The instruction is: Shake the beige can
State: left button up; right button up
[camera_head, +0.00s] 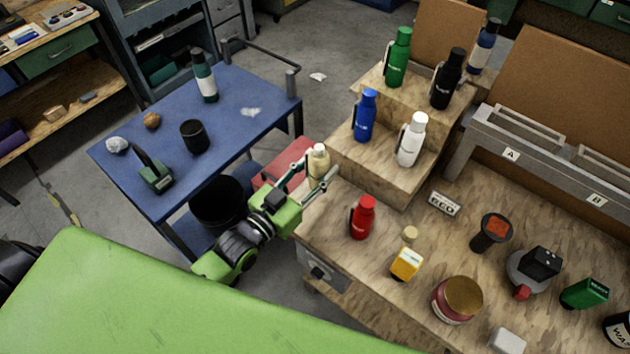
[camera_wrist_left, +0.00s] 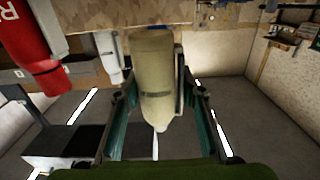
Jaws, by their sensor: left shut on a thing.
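The beige can (camera_head: 318,160) is bottle-shaped with a pale cap. In the head view it stands roughly upright at the left edge of the wooden bench, beside the stepped stand. My left gripper (camera_head: 315,178), on a green arm, is shut on it, a finger on each side. In the left wrist view the beige can (camera_wrist_left: 155,75) fills the space between the two teal-lined fingers (camera_wrist_left: 160,115), with small dark print on its side. I cannot tell whether its base touches the bench. My right gripper is not in view.
A red bottle (camera_head: 362,217) stands close by on the bench. The stepped stand (camera_head: 375,172) carries blue, white, green and black bottles. A yellow box (camera_head: 406,264), a jar (camera_head: 457,299) and other items lie nearer. A blue cart (camera_head: 240,120) is at the left.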

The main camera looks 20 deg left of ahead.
aim_at(311, 165)
pick_arm(q)
notch_tip(311, 165, up, 4)
jog(key=p, duration=0.2)
jog(key=shift+p, duration=0.35)
jog(key=shift+f, duration=0.1)
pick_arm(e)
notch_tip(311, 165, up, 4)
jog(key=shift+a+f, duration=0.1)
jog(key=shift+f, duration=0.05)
